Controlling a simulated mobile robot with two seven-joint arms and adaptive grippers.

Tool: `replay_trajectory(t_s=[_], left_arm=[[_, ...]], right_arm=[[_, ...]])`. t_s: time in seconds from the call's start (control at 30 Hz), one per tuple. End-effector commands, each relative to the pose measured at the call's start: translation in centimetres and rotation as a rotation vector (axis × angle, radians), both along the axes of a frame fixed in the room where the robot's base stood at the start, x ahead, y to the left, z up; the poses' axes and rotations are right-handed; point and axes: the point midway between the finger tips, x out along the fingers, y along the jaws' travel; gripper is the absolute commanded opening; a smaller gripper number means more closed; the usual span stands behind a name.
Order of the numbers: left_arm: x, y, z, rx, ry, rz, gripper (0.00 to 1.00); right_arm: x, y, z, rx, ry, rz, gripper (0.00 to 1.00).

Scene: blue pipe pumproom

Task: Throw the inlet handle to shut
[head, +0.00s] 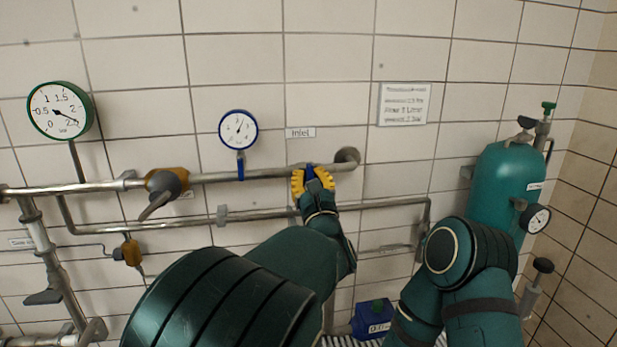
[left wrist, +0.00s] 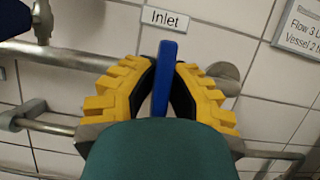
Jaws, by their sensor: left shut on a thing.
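The inlet handle (left wrist: 165,75) is a blue lever on the upper steel pipe, under the "Inlet" label (head: 300,133). It shows in the left wrist view standing up between the yellow fingers, and a small part of it (head: 310,172) shows in the head view. My left gripper (head: 312,183) is shut on it; its yellow ridged fingers with black pads (left wrist: 165,90) lie on both sides of the lever. The valve body behind is hidden by the gripper. My right arm comes in at the lower right in the head view, and its gripper is not visible.
The upper pipe (head: 240,175) runs along the tiled wall, with a lower pipe (head: 270,214) beneath. A brown valve with a grey lever (head: 167,185) is to the left. Two gauges (head: 60,110) (head: 238,130) are above. A teal tank (head: 503,188) stands at the right.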

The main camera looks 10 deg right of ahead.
Motion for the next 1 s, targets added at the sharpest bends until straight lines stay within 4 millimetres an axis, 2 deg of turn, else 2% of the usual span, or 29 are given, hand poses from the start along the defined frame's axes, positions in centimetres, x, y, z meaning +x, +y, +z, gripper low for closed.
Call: replay_trajectory(t_s=[0.3,0.77,0.8,0.83,0.87,1.0], left_arm=[[0.03,0.04,0.40,0.087,-0.007,0.002,0.00],[0.03,0.02,0.40,0.097,-0.008,0.002,0.00],[0.02,0.01,0.39,0.097,-0.008,0.002,0.27],[0.02,0.01,0.37,0.097,-0.007,0.002,0.38],[0.02,0.00,0.34,0.097,-0.007,0.002,0.41],[0.01,-0.03,0.21,0.097,-0.004,0.000,0.41]], right_arm=[[-0.02,-0.01,0.25,0.001,0.000,0.000,0.47],[-0.02,-0.02,0.26,0.001,0.000,0.000,0.47],[-0.02,-0.02,0.26,0.001,0.000,0.000,0.47],[-0.02,-0.02,0.25,0.001,0.000,0.000,0.47],[-0.02,-0.02,0.25,0.001,0.000,0.000,0.47],[-0.01,-0.01,0.24,0.001,0.000,0.000,0.47]])
